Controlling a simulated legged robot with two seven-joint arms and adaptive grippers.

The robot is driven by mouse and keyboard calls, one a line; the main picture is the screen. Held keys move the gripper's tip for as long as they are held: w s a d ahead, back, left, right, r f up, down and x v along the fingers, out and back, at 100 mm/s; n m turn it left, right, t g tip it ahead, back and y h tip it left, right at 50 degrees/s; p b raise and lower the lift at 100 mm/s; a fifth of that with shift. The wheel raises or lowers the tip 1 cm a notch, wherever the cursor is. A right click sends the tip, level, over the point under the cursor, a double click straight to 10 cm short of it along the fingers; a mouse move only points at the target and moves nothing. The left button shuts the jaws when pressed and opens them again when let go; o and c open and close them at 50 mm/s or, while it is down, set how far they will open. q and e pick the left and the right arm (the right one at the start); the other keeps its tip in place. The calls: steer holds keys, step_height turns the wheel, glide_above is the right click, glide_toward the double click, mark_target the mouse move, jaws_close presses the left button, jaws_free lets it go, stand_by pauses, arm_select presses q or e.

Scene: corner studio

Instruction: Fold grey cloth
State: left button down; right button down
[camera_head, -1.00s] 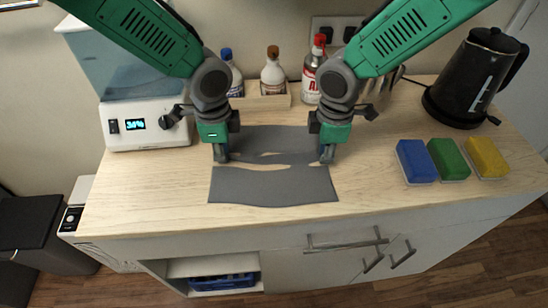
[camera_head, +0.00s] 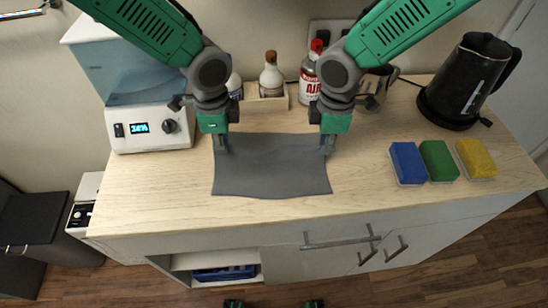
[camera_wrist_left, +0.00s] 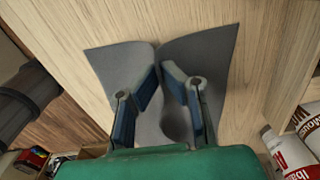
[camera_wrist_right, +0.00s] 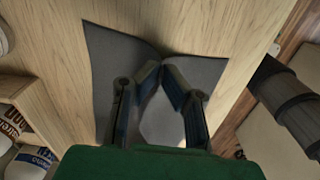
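The grey cloth (camera_head: 271,168) lies on the wooden counter as one continuous sheet, its near edge slightly curved. My left gripper (camera_head: 222,150) is at its far left part and my right gripper (camera_head: 326,150) at its far right part, both pointing down. In the left wrist view, the fingertips (camera_wrist_left: 161,72) come together on the cloth (camera_wrist_left: 205,50), which is drawn into a crease between them. In the right wrist view, the fingertips (camera_wrist_right: 162,68) also pinch the creased cloth (camera_wrist_right: 115,55). The exact grip depth is hidden.
A white dispenser (camera_head: 150,128) stands left of the cloth. Bottles (camera_head: 271,75) and a metal mug (camera_head: 376,90) stand behind. Blue (camera_head: 407,163), green (camera_head: 438,160) and yellow (camera_head: 476,158) sponges lie to the right, near a black kettle (camera_head: 465,85). Counter in front of the cloth is clear.

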arm_select(q)
steer(key=shift+d+r, duration=0.1)
steer(key=shift+d, duration=0.05)
arm_select(e)
steer(key=shift+d+r, duration=0.1)
